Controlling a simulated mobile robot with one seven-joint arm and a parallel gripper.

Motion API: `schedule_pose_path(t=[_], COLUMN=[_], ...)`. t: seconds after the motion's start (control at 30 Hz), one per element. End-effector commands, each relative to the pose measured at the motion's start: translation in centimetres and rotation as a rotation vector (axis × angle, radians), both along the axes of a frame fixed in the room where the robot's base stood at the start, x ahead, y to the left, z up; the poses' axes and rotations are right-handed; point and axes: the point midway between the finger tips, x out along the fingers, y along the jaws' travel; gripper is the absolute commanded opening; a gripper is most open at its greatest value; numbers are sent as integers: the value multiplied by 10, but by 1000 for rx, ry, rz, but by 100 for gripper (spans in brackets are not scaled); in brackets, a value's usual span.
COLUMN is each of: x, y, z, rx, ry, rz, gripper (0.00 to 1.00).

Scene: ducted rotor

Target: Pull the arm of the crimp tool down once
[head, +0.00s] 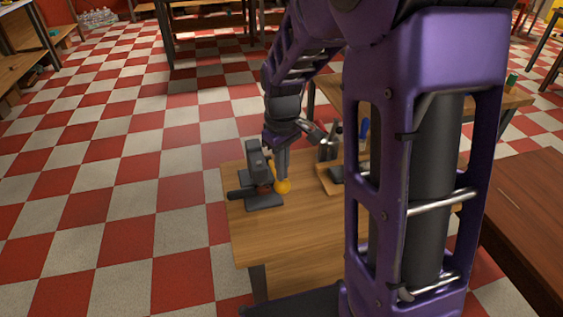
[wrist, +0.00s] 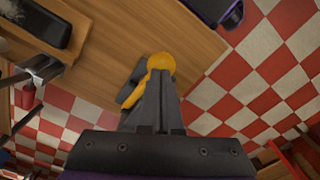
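The crimp tool (head: 258,160) is a dark grey bench device on the near left part of the wooden table, with a flat base. Its arm ends in a yellow-orange knob (head: 283,186), low over the table at the tool's right. In the wrist view the yellow knob (wrist: 161,61) shows just past my fingertips, with more yellow along their left side. My gripper (head: 279,168) points down at the arm, close to the knob. In the wrist view its fingers (wrist: 158,76) lie side by side with no clear gap. Whether they touch the arm is hard to tell.
The wooden table (head: 300,235) is bare in front of the tool. A wooden tray (head: 330,182) with a grey canister (head: 327,150) and dark items stands to the right of my gripper. A brown table (head: 525,205) is at the far right. Checkered floor lies open at left.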

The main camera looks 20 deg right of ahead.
Motion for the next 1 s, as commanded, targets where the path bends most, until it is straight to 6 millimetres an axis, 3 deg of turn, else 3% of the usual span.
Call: schedule_pose_path(t=[0.3, 0.67, 1.0], x=[-4, -4, -5], y=[0, 0, 0], z=[-17, -18, -35], rx=[0, 0, 0], ry=[2, 1, 1], rz=[0, 0, 0], gripper=[0, 0, 0])
